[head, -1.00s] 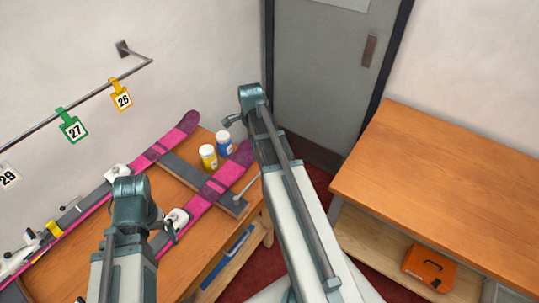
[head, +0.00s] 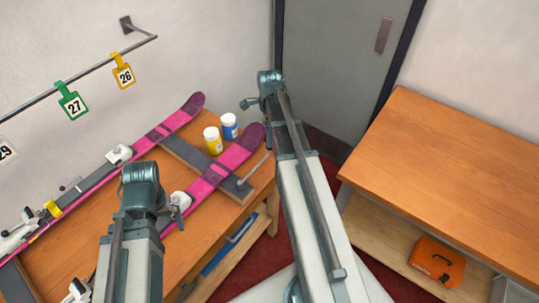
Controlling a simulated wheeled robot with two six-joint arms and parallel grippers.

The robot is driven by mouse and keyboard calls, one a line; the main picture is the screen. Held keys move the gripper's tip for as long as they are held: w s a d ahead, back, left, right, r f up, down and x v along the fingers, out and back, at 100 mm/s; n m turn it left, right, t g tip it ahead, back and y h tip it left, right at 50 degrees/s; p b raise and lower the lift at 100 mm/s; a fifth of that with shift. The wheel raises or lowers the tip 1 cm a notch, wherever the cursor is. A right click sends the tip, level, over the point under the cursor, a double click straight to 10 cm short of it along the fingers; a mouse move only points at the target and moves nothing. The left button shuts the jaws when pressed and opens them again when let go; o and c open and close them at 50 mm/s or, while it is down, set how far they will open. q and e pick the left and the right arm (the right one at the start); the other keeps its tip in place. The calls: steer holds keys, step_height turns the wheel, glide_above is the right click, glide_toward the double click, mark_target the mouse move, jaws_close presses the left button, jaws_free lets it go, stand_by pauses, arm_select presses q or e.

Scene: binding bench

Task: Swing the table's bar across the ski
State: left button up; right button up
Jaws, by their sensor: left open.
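Two pink-and-grey skis lie on the wooden table (head: 207,228): a far ski (head: 178,118) by the wall and a near ski (head: 237,152). A dark grey pad (head: 186,158) runs crosswise beneath them. A thin metal bar (head: 256,168) with a round end sticks out from the pad's near end, beside the near ski and apart from it. My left gripper (head: 180,207) is open over the near ski, by its white binding, partly hidden by my own wrist. My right gripper (head: 250,103) is above the table's far right corner, small, its jaws unclear.
A yellow jar (head: 213,141) and a blue jar (head: 229,127) stand between the skis near their tips. A wall rail (head: 90,73) carries number tags. Another wooden bench (head: 450,180) stands at right, with an orange case (head: 437,261) on its lower shelf.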

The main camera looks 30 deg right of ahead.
mark_target(269, 149)
step_height(269, 149, down, 9)
steer(key=b, duration=0.7)
steer(key=shift+r, duration=0.2)
steer(key=c, duration=1.1)
steer(key=shift+w+a, duration=0.1)
